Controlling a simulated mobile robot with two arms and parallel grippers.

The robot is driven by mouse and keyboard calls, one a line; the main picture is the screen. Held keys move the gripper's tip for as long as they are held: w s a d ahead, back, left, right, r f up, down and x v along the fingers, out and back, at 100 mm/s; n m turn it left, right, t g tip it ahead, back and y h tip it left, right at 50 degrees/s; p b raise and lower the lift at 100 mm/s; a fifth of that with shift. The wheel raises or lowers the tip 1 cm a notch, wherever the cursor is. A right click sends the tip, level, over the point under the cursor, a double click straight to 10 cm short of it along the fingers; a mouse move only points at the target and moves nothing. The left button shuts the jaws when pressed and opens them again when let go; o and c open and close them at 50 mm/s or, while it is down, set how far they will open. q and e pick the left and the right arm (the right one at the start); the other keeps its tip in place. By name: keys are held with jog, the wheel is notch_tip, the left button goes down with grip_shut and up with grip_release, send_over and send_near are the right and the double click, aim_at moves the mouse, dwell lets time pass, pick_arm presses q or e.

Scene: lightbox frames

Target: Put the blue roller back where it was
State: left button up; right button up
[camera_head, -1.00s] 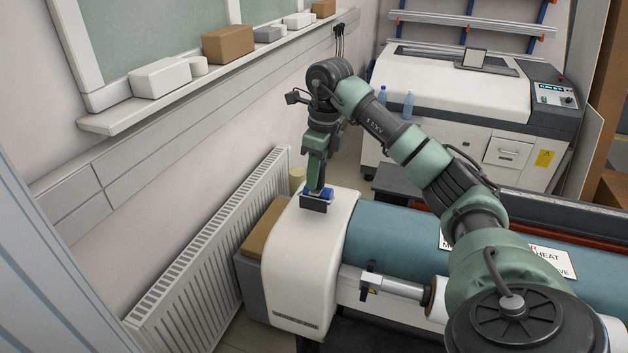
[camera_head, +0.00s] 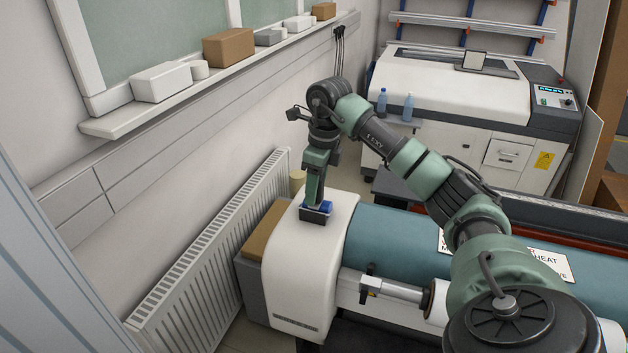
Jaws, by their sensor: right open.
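The blue roller (camera_head: 325,207) is a small blue piece on top of the white end housing of the large machine (camera_head: 293,275). My left gripper is not in view.
A teal drum (camera_head: 400,245) with a white heat warning sign (camera_head: 549,262) runs right from the housing. A radiator (camera_head: 215,255) and a shelf with boxes (camera_head: 228,46) line the left wall. A white machine with bottles (camera_head: 408,106) stands behind.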

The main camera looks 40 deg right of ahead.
jog(key=shift+d+r+b, duration=0.1)
jog(key=shift+r+b, duration=0.2)
jog(key=r, duration=0.1)
jog(key=r+b, duration=0.1)
jog(key=r, duration=0.1)
jog(key=r+b, duration=0.1)
jog(key=r, duration=0.1)
jog(key=shift+s+d, duration=0.2)
jog(key=shift+s, duration=0.05)
notch_tip(320, 180, up, 6)
jog(key=shift+s+f+p, duration=0.15)
jog(key=shift+f+p, duration=0.05)
jog(key=shift+p, duration=0.25)
jog(key=shift+s+r, duration=0.4)
jog(key=shift+r, duration=0.1)
jog(key=shift+s, duration=0.1)
jog(key=shift+a, duration=0.1)
